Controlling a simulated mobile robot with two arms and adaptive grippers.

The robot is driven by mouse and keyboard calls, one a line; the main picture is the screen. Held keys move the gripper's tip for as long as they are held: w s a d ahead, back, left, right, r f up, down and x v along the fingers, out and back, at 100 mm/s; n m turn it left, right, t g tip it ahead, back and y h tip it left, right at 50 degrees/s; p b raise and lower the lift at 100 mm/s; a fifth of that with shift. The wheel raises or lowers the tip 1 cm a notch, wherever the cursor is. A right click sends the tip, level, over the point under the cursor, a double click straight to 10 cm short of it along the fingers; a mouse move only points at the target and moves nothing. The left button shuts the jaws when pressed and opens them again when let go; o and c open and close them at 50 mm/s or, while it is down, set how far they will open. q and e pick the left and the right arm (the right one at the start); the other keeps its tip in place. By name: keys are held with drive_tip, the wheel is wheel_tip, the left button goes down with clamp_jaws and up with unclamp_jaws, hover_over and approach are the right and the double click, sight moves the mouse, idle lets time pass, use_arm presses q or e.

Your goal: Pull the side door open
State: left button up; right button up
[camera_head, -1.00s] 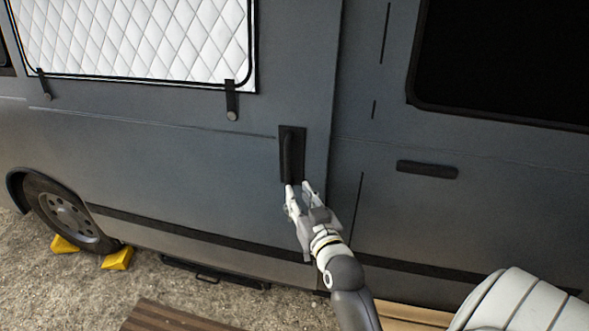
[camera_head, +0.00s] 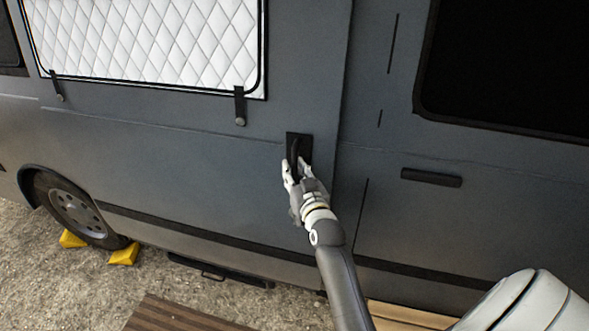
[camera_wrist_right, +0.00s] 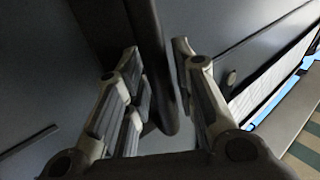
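The grey side door (camera_head: 190,155) of the van fills the middle left of the head view, with a quilted white window cover (camera_head: 150,40) above. Its black upright handle (camera_head: 294,150) sits on a dark plate near the door's right edge. My right gripper (camera_head: 296,168) is at the handle's lower part, fingers on either side of it. In the right wrist view the handle bar (camera_wrist_right: 150,60) runs between the two open fingers (camera_wrist_right: 160,95), with a visible gap on the right side. My left gripper is not in view.
A second, flat black handle (camera_head: 431,177) is on the panel to the right. A dark step (camera_head: 215,270) hangs under the door. A slatted brown mat (camera_head: 180,315) lies on the gravel. Yellow chocks (camera_head: 123,254) hold the wheel (camera_head: 75,208).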

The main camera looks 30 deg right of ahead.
drive_tip(key=shift+c, duration=0.3)
clamp_jaws()
drive_tip(key=shift+w, duration=0.1)
